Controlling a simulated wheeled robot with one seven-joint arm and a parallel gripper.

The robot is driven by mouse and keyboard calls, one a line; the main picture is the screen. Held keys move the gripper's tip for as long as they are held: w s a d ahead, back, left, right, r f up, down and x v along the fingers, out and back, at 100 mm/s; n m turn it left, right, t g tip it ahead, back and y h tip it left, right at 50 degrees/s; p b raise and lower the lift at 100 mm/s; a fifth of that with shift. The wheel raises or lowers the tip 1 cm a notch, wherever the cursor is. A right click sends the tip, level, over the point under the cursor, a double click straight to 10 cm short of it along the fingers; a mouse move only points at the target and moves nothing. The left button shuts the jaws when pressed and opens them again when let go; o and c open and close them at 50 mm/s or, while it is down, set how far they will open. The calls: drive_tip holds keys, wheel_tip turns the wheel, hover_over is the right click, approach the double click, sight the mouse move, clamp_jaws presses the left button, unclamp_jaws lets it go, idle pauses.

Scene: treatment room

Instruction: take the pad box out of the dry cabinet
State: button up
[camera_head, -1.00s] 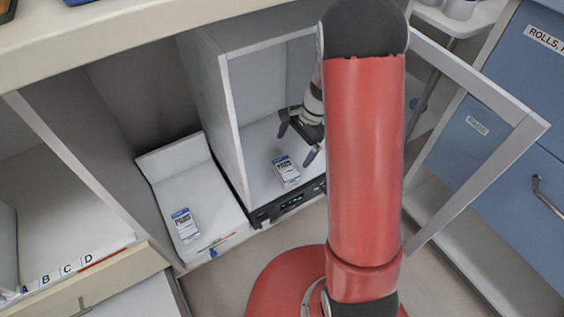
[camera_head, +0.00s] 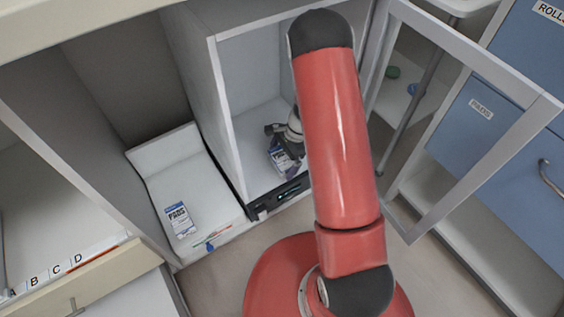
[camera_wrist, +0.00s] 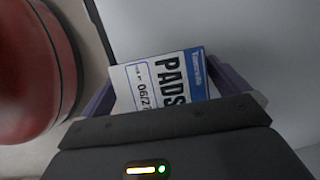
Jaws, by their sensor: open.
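The pad box (camera_head: 281,159), white with a blue label, stands inside the open dry cabinet (camera_head: 226,110), close to its front edge. In the wrist view the box (camera_wrist: 160,82) shows the word PADS and lies between the two purple fingers of my gripper (camera_wrist: 165,92). My gripper (camera_head: 285,150) is open around the box; whether a finger touches it I cannot tell. My arm and gripper hide part of the box in the head view. The cabinet's framed door (camera_head: 470,160) stands open to the right.
A second PADS box (camera_head: 179,219) lies on a white tray (camera_head: 205,190) left of the cabinet, with thin coloured items (camera_head: 215,239) at its front. Blue drawers (camera_head: 515,160) stand at the right, behind the open door. A dark display strip (camera_head: 278,200) runs along the cabinet's lower front.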

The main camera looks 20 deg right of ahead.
drive_tip(key=c, duration=0.8)
drive_tip(key=shift+c, duration=0.2)
